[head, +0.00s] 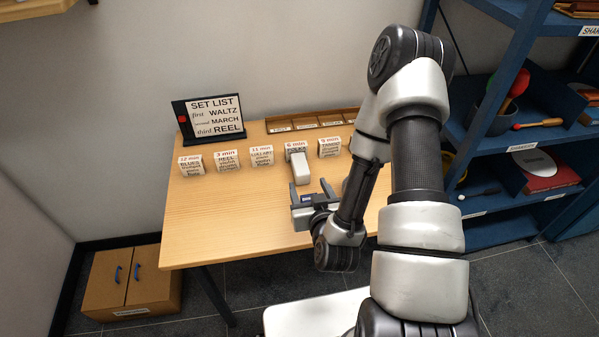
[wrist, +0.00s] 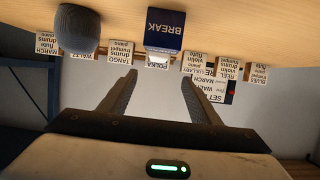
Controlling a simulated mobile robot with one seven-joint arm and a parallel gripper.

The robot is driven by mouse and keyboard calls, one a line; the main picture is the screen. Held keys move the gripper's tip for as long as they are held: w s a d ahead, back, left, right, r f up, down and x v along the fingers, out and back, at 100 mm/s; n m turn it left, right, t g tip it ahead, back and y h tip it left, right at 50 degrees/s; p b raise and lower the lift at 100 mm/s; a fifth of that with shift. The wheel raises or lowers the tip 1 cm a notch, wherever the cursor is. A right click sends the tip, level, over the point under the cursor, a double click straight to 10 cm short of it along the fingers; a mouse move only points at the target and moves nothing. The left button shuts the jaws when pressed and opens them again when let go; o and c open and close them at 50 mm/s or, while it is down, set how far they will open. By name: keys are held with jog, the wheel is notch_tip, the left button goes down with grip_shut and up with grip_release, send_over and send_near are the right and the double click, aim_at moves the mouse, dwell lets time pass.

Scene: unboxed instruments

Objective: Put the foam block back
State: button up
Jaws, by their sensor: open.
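My gripper (head: 313,192) is open and empty over the front of the wooden table, and its two fingers also show in the wrist view (wrist: 158,80). A block with a dark blue face reading BREAK (wrist: 166,27) stands ahead of the fingers in the upside-down wrist view. It seems to be the pale-topped block (head: 299,168) in front of the POLKA card in the head view. A grey, rounded, matte object (wrist: 76,28) stands beside it; my arm mostly hides that spot in the head view. I cannot tell for sure which one is the foam block.
A row of white cards (head: 228,160) stands along the table (head: 230,215). Behind are a SET LIST sign (head: 214,118) and a sectioned wooden tray (head: 308,122). A blue shelf (head: 490,145) is at right, a low cabinet (head: 130,280) at left. The table's front left is clear.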

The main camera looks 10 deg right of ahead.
aim_at(300, 163)
jog(key=b+x, duration=0.1)
jog(key=b, duration=0.1)
jog(key=b+x, duration=0.2)
jog(key=shift+s+f, duration=0.1)
jog(key=shift+f, duration=0.25)
jog(key=x, duration=0.2)
jog(key=b+x, duration=0.1)
jog(key=x, duration=0.1)
jog(key=b+x, duration=0.1)
jog(key=x, duration=0.1)
jog(key=shift+w+r, duration=0.25)
jog(key=shift+w, duration=0.15)
jog(key=shift+d+b+x, duration=0.15)
jog(key=shift+b+x, duration=0.1)
jog(key=shift+x, duration=1.2)
jog(key=shift+d+b+x, duration=0.1)
jog(key=shift+b+x, duration=0.15)
jog(key=shift+x, duration=1.25)
jog(key=c, duration=1.2)
jog(key=shift+r, duration=0.15)
